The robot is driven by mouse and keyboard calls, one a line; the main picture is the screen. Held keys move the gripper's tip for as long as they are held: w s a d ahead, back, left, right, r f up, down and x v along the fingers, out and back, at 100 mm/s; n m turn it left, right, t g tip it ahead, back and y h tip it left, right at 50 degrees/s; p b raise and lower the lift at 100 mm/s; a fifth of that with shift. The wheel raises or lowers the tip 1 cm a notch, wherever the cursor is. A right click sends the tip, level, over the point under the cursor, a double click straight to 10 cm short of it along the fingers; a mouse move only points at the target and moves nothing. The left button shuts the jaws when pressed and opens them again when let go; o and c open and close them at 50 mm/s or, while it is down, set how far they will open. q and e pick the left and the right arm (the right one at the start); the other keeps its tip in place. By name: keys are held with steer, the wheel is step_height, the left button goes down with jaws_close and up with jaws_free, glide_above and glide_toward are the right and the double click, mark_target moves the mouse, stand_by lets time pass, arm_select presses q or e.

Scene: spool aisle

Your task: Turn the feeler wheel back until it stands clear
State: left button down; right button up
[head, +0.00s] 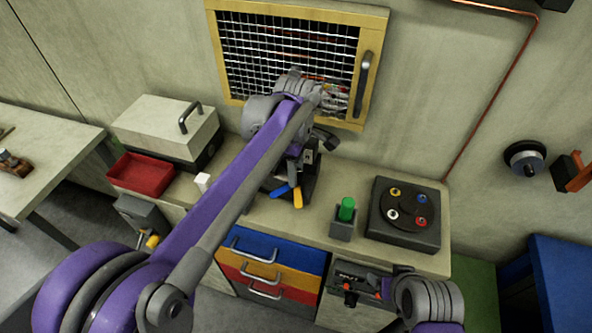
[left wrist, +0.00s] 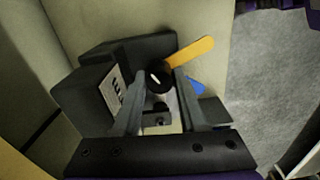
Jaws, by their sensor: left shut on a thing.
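My left gripper (left wrist: 160,105) is shut on a small black round knob (left wrist: 157,76), which looks to be the feeler wheel; its fingers stand on both sides of it. The knob belongs to a dark block-like device (left wrist: 87,92) with a pale marked plate. A yellow lever (left wrist: 192,52) and a blue lever (left wrist: 196,86) stick out beyond it. In the head view my left arm reaches across the bench and hides most of the device; the yellow lever (head: 298,197) and blue lever (head: 280,191) show below it.
A green peg in a grey holder (head: 342,228) and a dark box with coloured knobs (head: 404,214) stand right of the device. A mesh panel (head: 375,40) is behind.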

arm_select(q)
steer(key=shift+c, duration=2.2)
jaws_free()
step_height(320, 180, up, 11)
steer(key=shift+p, duration=0.4)
steer(key=shift+f, duration=0.1)
